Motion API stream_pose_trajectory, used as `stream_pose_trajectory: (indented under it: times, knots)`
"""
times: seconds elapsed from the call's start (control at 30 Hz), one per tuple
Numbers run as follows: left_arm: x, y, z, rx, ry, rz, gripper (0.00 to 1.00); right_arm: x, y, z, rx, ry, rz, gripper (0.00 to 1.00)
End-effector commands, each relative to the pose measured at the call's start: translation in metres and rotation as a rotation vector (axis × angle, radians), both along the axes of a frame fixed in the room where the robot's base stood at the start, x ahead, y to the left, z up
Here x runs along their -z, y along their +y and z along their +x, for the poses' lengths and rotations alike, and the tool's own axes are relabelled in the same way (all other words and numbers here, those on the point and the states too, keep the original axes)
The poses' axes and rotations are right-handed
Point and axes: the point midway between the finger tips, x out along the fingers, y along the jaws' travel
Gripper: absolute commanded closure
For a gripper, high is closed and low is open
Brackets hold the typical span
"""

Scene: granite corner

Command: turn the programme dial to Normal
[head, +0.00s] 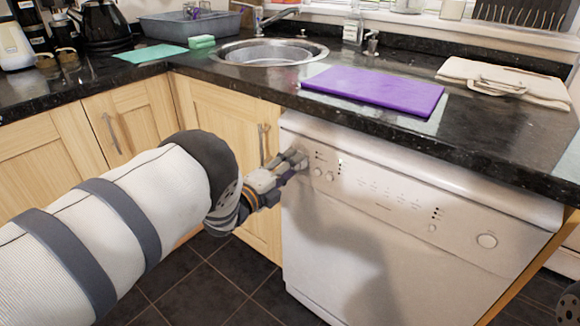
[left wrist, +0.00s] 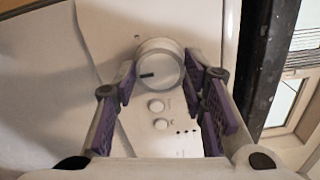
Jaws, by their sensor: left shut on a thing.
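The programme dial (left wrist: 160,66) is a round pale knob with a short dark mark that points left in the left wrist view. My left gripper (left wrist: 161,80) has its purple-padded fingers on both sides of the dial and is shut on it. In the head view my left gripper (head: 298,160) is at the left end of the control panel of the white dishwasher (head: 350,240) and hides the dial. The marks around the dial are too small to read.
Two small round buttons (left wrist: 157,105) sit beside the dial. A cupboard handle (head: 263,145) is left of my gripper.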

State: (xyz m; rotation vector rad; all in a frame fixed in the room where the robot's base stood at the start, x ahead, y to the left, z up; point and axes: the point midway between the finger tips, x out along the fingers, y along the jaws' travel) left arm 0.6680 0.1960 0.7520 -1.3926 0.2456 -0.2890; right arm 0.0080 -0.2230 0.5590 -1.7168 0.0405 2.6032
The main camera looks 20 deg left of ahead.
Motion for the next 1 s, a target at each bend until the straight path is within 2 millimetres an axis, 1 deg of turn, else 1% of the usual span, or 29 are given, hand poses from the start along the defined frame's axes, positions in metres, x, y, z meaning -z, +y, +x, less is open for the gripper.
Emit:
stream_pose_trajectory:
  times: [0.23,0.6,0.63,0.7,1.0]
  knots:
    - [-0.0003,0.0011,0.0002,-0.002,-0.012,0.032,0.90,0.0001,0.0000,0.0000,0.000,0.000,0.000,1.00]
    - [-0.0005,0.0012,0.0002,-0.003,-0.012,0.033,0.90,0.0001,0.0000,-0.0001,0.000,0.000,0.000,1.00]
    - [-0.0004,0.0012,0.0002,-0.003,-0.012,0.033,0.55,0.0001,0.0000,-0.0001,0.000,0.000,0.000,1.00]
    - [-0.0005,0.0010,0.0002,-0.002,-0.012,0.033,0.42,0.0001,0.0000,-0.0001,0.000,0.000,0.000,1.00]
    - [0.0000,0.0012,-0.0014,-0.001,-0.011,0.032,0.42,0.0001,-0.0001,0.0000,0.000,0.000,0.000,1.00]
